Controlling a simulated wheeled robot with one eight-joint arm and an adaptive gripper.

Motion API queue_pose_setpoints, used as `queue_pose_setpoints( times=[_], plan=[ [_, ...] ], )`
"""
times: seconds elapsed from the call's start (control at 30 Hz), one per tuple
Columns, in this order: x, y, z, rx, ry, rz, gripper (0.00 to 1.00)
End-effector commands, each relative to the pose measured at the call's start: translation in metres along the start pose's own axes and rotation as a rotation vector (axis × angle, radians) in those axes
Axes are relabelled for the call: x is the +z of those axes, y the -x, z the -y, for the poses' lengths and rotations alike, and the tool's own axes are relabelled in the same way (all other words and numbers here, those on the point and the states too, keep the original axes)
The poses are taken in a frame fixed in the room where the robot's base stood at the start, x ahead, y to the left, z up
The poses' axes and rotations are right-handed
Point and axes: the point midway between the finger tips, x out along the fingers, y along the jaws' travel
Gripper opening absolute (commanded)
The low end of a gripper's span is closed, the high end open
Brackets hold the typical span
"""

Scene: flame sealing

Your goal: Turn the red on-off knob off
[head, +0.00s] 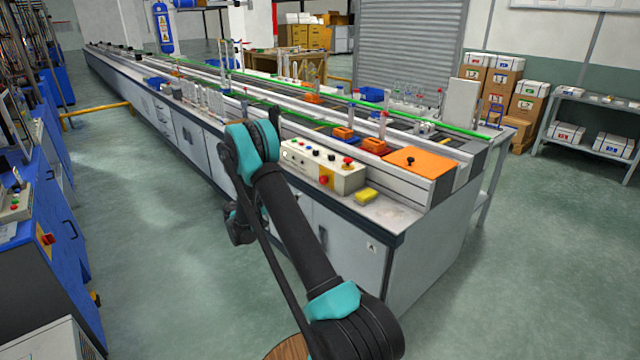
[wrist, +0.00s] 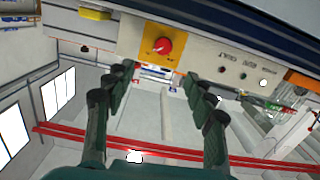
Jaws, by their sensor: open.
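The red on-off knob (wrist: 163,46) sits on a yellow plate (wrist: 153,57) on the side face of a pale control box (wrist: 205,57). In the head view the knob (head: 323,181) is small, low on the front face of the box (head: 298,160). My gripper (wrist: 158,76) is open and empty. Its two dark fingers point toward the knob, one on each side of its line, and appear short of it. The knob's marking is too small to read. In the head view my arm largely hides the gripper.
A red mushroom button (head: 347,161) and small knobs are on the box top. A yellow block (head: 367,195) lies on the bench beside the box; it also shows in the wrist view (wrist: 95,13). The long bench (head: 390,222) carries glassware behind. The floor in front is clear.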

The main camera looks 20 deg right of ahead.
Motion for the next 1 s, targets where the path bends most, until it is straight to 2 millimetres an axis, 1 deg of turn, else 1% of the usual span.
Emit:
queue_pose_setpoints(
  times=[0.07,0.2,0.27,0.37,1.0],
  plan=[
    [0.007,0.002,0.006,0.002,-0.029,-0.035,0.55],
    [0.011,0.002,0.01,0.003,-0.057,-0.066,0.55],
    [0.011,-0.001,0.01,0.004,-0.061,-0.07,0.55],
    [0.01,-0.012,0.01,0.006,-0.061,-0.07,0.55],
    [0.002,-0.135,0.009,0.006,-0.059,-0.068,0.55]
  ],
)
